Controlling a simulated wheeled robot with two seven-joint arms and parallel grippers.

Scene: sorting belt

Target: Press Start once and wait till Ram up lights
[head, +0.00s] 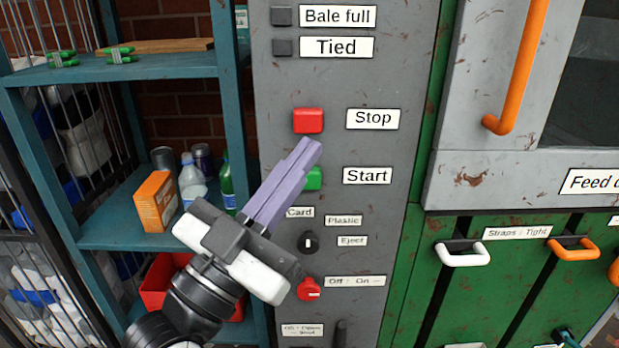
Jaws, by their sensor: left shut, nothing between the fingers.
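The green Start button (315,178) sits on the grey control panel beside its label "Start" (367,175). My left gripper (311,147) is shut and empty, its purple fingers together. The fingers cover the left part of the Start button in the head view, with their tips between it and the red Stop button (308,120). I cannot tell whether they touch the panel. Two dark, unlit lamps are at the top, labelled "Bale full" (337,16) and "Tied" (336,47). A lamp labelled "Ram up" is not in view. My right gripper is not in view.
Below are a black selector knob (308,243) and a red switch (309,289). Left of the panel, a teal shelf (125,228) holds bottles, cans and an orange box (156,201). At right are an orange door handle (521,70) and green panels with a white handle (462,256).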

